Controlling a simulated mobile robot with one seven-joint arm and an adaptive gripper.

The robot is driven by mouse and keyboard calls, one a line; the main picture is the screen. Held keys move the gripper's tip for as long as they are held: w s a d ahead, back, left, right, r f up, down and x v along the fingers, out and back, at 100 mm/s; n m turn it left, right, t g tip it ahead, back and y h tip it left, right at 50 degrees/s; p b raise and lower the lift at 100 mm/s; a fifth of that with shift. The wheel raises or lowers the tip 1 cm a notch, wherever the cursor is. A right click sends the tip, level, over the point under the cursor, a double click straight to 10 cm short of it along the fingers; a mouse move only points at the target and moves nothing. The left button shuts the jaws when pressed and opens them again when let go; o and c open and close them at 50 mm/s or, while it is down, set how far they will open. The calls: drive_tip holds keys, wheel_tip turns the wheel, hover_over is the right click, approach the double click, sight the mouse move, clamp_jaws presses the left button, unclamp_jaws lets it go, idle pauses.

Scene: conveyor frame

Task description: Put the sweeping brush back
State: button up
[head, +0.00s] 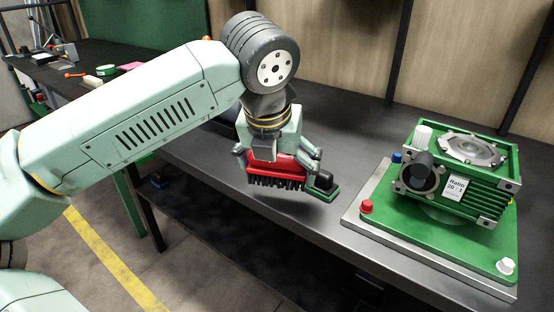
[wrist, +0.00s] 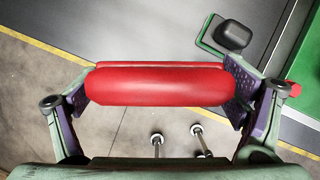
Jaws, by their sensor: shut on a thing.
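The sweeping brush (head: 273,172) has a red body and dark bristles that point down. My gripper (head: 279,158) is shut on it and holds it near the front edge of the dark table. In the wrist view the red brush body (wrist: 160,85) spans the gap between my two fingers, with a pad at each end. A small green base with a black block (head: 323,184) lies on the table just right of the brush; it also shows in the wrist view (wrist: 232,36). Whether the bristles touch the table cannot be told.
A green machine (head: 458,172) stands on a green and grey plate (head: 400,235) to the right, with red, blue and white knobs. A cluttered bench (head: 85,55) stands at the far left. A yellow floor line (head: 115,262) runs below.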

drive_tip(key=w, duration=0.3)
drive_tip(key=w+p, duration=0.1)
drive_tip(key=w, duration=0.2)
drive_tip(key=w+f, duration=0.1)
drive_tip(key=w, duration=0.2)
drive_tip(key=shift+w+d+p, duration=0.1)
drive_tip(key=shift+w+p, duration=0.15)
drive_tip(key=shift+p, duration=0.05)
drive_tip(key=shift+f, duration=1.7)
drive_tip(key=shift+f, duration=0.2)
drive_tip(key=o, duration=0.8)
drive_tip(key=shift+o, duration=0.2)
drive_tip(key=shift+r+p, duration=0.25)
drive_tip(key=shift+p, duration=0.05)
drive_tip(key=b+v, duration=0.1)
drive_tip(key=v, duration=1.1)
